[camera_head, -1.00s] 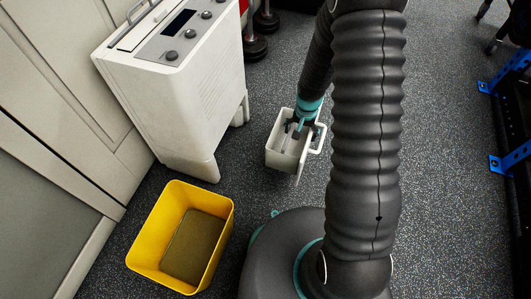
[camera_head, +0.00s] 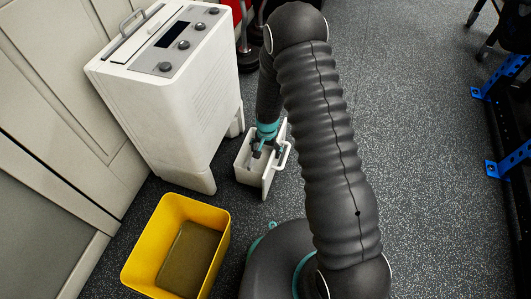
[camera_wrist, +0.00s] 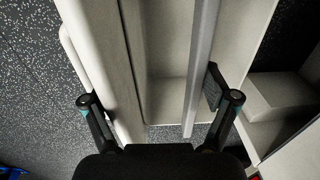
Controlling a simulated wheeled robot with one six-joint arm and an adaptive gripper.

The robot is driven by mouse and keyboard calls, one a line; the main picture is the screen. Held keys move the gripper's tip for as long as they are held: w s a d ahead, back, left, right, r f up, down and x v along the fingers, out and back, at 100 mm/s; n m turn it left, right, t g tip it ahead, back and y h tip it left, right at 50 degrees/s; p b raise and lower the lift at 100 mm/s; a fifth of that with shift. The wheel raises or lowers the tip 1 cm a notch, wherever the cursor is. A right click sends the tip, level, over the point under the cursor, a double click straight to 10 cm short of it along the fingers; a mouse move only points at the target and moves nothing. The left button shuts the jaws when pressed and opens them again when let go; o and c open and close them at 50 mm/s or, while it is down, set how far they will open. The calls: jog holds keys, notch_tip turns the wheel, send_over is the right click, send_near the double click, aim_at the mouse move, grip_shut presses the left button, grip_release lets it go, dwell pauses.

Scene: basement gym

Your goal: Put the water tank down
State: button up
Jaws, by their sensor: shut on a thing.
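The water tank (camera_head: 269,177) is a white open-topped box with a loop handle on its right side. It is upright beside the white dehumidifier-like machine (camera_head: 185,105). I cannot tell whether its bottom touches the floor. My gripper (camera_head: 263,147) points down into the tank's top and is shut on it. In the wrist view, the fingers of my gripper (camera_wrist: 158,98) lie on either side of the tank's panel (camera_wrist: 112,50) and part of its inside. A grey bar runs near the right finger. The tank's far lower side is hidden.
A yellow open bin (camera_head: 134,262) stands on the floor in front of the machine. Pale cabinets (camera_head: 50,110) line the left. Speckled floor (camera_head: 420,150) is clear to the right, up to a rack with blue feet (camera_head: 492,169). Dumbbell-like weights (camera_head: 247,58) stand behind.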

jog(key=shift+f, duration=0.75)
jog(key=shift+f, duration=0.2)
jog(key=o, duration=1.6)
jog(key=shift+r, duration=0.1)
